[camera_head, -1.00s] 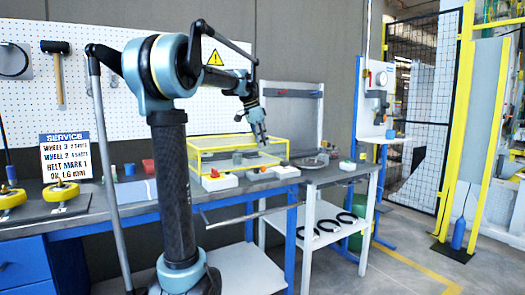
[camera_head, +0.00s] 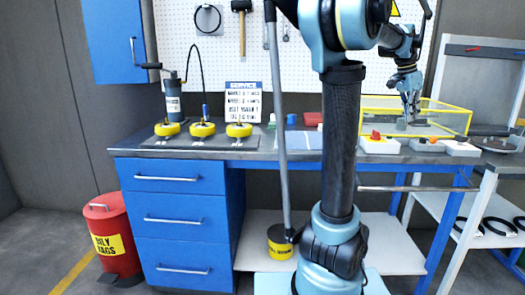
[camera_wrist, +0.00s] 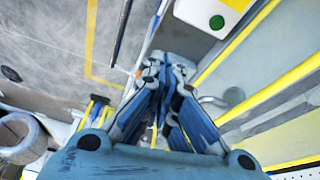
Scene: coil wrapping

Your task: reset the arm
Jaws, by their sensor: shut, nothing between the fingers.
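My arm rises in front of the workbench in the head view and reaches over to the right. My gripper (camera_head: 410,108) points down over the yellow-framed case (camera_head: 440,103) on the bench; whether it touches the case is too small to tell. In the wrist view my gripper (camera_wrist: 158,66) has its blue fingers drawn together at the tips, with nothing between them. A white box with a green button (camera_wrist: 217,22) and yellow frame bars (camera_wrist: 240,40) lie to the right of the fingers there.
The bench has blue drawers (camera_head: 175,215) and three yellow wheels (camera_head: 203,129) on top. White button boxes (camera_head: 379,145) line its front edge at right. A red bin (camera_head: 112,240) stands on the floor at left. A white side table (camera_head: 480,195) holds black rings below.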

